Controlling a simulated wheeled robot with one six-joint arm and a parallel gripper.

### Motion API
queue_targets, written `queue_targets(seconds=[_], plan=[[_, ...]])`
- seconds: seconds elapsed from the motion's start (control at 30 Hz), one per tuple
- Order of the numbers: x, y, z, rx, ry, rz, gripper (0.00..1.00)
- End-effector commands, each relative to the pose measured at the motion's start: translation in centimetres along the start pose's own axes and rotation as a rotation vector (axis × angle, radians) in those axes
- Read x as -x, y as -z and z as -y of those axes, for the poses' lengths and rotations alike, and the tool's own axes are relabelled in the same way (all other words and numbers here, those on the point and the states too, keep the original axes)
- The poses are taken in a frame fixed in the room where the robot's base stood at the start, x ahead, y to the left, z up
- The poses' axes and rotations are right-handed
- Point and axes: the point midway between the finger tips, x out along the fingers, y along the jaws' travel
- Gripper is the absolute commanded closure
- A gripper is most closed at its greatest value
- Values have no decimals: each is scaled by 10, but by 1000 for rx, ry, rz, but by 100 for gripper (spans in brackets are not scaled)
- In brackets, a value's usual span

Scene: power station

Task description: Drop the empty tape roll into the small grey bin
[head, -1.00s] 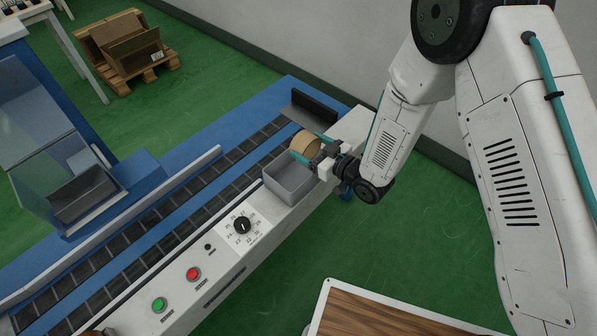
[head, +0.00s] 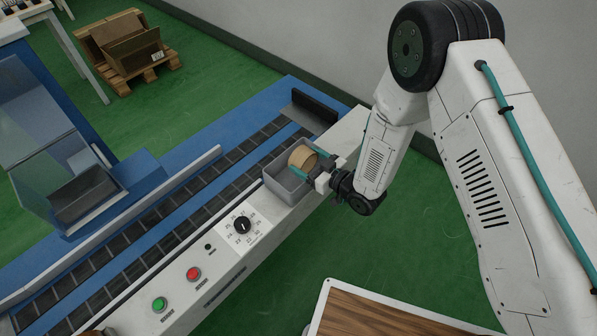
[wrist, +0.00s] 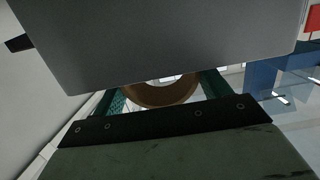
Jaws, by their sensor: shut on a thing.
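The tape roll (head: 302,157) is a tan cardboard ring, held at the opening of the small grey bin (head: 289,192), near its back right side. The bin stands on the white edge of the conveyor. My gripper (head: 312,165) is shut on the roll, with a teal finger showing beside it. In the wrist view the lower part of the roll (wrist: 160,93) shows between the two teal fingers. The grey bin wall (wrist: 170,45) fills the upper part of that view and hides the rest of the roll. I cannot tell whether the roll touches the bin.
The roller conveyor (head: 150,225) runs behind the bin, with a black end stop (head: 315,105). A dial (head: 242,225), a red button (head: 193,273) and a green button (head: 159,304) lie on the front panel. A wooden-topped table (head: 385,318) stands at the front.

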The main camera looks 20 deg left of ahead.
Motion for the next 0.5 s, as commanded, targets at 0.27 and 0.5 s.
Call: queue_targets(seconds=[0.27, 0.5], plan=[[0, 0, 0, 0, 0, 0, 0], [19, 0, -1, -2, -1, 1, 0]])
